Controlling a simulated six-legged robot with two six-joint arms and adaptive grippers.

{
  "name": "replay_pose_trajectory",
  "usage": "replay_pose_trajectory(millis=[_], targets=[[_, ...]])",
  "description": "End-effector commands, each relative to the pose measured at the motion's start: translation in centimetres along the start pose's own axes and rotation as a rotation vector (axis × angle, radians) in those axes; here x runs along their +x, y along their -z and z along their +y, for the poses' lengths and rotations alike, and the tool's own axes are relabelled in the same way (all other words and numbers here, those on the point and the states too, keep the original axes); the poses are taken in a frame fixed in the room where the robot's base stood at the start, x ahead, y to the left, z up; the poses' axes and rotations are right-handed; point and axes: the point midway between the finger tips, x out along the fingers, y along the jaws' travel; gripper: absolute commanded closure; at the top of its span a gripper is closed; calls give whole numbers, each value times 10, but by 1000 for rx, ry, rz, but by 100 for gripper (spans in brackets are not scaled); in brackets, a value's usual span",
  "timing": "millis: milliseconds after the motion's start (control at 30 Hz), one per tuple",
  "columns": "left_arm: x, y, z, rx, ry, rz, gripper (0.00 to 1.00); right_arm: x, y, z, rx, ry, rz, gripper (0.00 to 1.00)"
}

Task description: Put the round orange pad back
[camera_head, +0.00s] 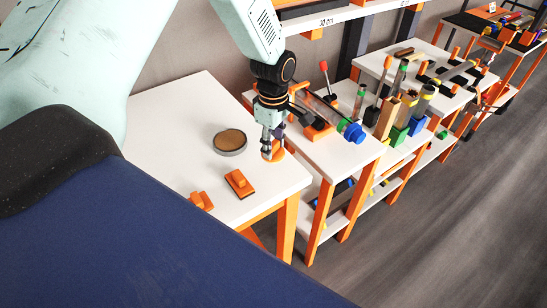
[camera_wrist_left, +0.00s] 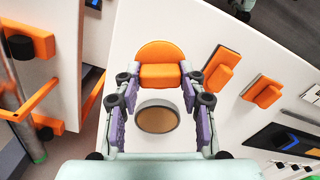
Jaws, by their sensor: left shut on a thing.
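The round orange pad (camera_head: 277,155) with its raised block is near the right edge of the white table (camera_head: 175,120). My left gripper (camera_head: 270,146) points down over it and is shut on it. In the left wrist view the pad (camera_wrist_left: 158,52) shows with its block between the purple-lined fingers of the gripper (camera_wrist_left: 158,82). I cannot tell whether the pad touches the table. A round grey dish with a brown inside (camera_head: 230,140) stands left of the gripper; it also shows in the wrist view (camera_wrist_left: 158,118). My right gripper is not in view.
Two orange blocks (camera_head: 239,183) (camera_head: 201,200) lie on the table's front part. To the right, a second table holds a clear tube with a blue cap (camera_head: 353,132) and several tools. A white shelf beam (camera_head: 330,20) runs above at the back.

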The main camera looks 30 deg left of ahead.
Motion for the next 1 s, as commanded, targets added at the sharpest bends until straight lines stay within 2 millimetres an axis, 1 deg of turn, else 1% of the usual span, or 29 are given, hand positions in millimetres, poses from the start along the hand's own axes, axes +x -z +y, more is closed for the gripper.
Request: replay_pose_trajectory(millis=[33, 267, 467, 800, 833, 1000], targets=[[7, 0, 0, 1, 1, 0, 85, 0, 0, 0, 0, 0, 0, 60], [24, 0, 0, 1, 0, 0, 85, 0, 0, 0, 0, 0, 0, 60], [50, 0, 0, 1, 0, 0, 85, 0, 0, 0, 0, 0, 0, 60], [54, 0, 0, 1, -1, 0, 85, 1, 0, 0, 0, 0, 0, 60], [54, 0, 0, 2, -1, 0, 58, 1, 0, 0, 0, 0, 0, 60], [54, -1, 0, 2, -1, 0, 43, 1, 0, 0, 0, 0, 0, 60]])
